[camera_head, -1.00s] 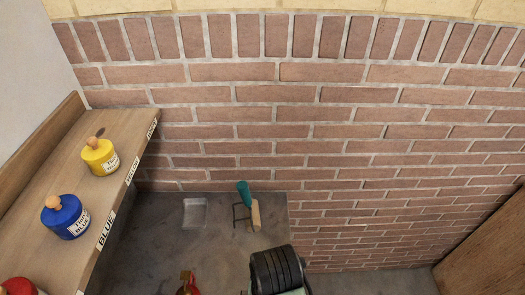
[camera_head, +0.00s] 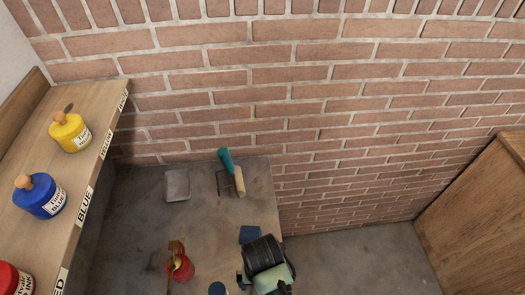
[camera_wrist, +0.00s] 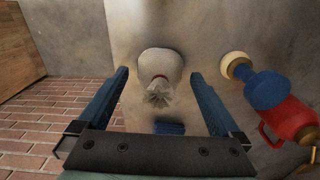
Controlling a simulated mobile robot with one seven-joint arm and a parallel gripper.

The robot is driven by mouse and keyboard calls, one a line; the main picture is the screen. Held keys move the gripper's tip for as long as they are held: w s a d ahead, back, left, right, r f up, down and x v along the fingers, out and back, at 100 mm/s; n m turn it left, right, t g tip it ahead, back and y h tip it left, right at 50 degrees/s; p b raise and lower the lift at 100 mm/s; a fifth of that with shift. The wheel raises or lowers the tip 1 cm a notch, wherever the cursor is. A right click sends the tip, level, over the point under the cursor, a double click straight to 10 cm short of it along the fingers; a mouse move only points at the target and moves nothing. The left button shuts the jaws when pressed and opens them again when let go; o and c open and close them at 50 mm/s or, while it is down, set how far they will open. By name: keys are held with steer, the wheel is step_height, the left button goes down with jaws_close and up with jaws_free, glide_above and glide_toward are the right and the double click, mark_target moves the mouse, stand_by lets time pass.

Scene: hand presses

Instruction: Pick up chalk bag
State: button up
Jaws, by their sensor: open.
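The chalk bag (camera_wrist: 158,68) is a pale grey, rounded pouch with a gathered, crumpled neck. In the wrist view it lies on the grey worktop, between my two blue fingers in the picture, its neck toward the palm. My gripper (camera_wrist: 160,74) is open and empty, with visible room on both sides of the bag. The height left between fingers and bag is hard to judge. In the head view the bag does not show, apparently hidden by my arm or below the frame.
A small blue block (camera_wrist: 170,128) lies past the bag's neck. A blue jar (camera_wrist: 268,90) with a pale knob and a red container (camera_wrist: 290,122) stand at right. The head view shows the worktop (camera_head: 140,215), a teal-handled roller (camera_head: 231,172) and shelf jars (camera_head: 69,132).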

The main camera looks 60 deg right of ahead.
steer(key=shift+f, duration=0.7)
steer(key=c, duration=1.4)
steer(key=shift+r, duration=0.1)
step_height(320, 180, up, 10)
steer(key=shift+f, duration=0.1)
steer(key=o, duration=0.8)
steer(key=c, duration=0.5)
